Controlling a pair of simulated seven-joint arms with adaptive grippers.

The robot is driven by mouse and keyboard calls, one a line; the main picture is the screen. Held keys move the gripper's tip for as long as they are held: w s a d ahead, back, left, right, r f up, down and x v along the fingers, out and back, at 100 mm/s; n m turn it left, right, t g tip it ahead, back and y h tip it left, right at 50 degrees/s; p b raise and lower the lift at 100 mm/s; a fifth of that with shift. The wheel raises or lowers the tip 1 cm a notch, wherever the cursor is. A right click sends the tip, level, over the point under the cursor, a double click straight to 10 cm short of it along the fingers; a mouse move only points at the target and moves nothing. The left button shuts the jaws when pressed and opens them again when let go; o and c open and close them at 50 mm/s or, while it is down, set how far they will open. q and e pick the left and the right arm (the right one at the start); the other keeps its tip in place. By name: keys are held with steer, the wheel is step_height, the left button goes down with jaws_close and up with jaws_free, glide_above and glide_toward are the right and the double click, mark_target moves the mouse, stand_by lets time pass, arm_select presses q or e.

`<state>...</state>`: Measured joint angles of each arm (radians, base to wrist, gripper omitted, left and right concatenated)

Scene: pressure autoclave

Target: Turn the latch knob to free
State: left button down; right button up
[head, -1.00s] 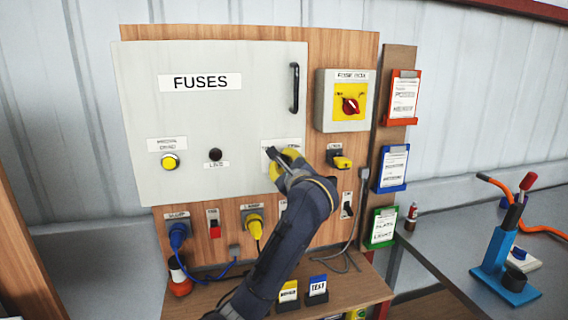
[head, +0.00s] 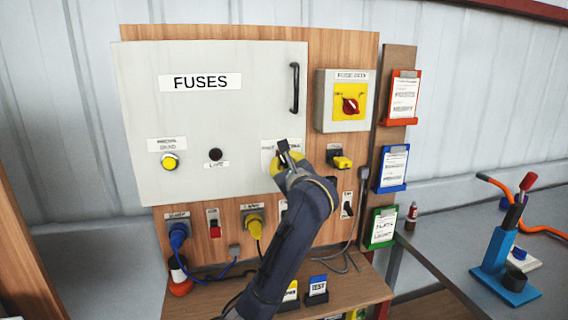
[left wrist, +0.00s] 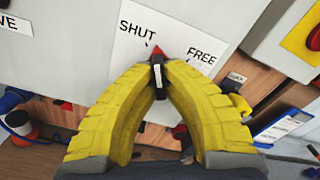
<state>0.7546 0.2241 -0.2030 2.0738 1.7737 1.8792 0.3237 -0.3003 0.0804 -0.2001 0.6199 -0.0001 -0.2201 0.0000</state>
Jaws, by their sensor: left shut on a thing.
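The latch knob (left wrist: 158,80) is dark with a red pointer tip, on a white label (left wrist: 180,35) marked SHUT and FREE. In the left wrist view the red tip lies between the two words, closer to the SHUT mark. My left gripper (left wrist: 158,70) has yellow fingers that meet on the knob, one on each side. In the head view my left gripper (head: 285,155) is at the lower right of the grey FUSES cabinet (head: 220,115), covering the knob and part of the label. My right gripper is not in view.
The cabinet's black handle (head: 295,88) is above the gripper. A fuse box with a red switch (head: 350,106) and a yellow-handled switch (head: 342,162) are to the right. Plugs and switches line the board below, above a wooden shelf (head: 345,297).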

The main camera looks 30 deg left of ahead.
arm_select(q)
steer(key=m, duration=1)
steer(key=shift+m, duration=2.3)
steer(key=c, duration=1.5)
jaws_free()
steer(key=shift+s, duration=0.1)
steer(key=v, duration=1.1)
steer(key=shift+s+d, duration=0.25)
steer(key=shift+s, duration=0.05)
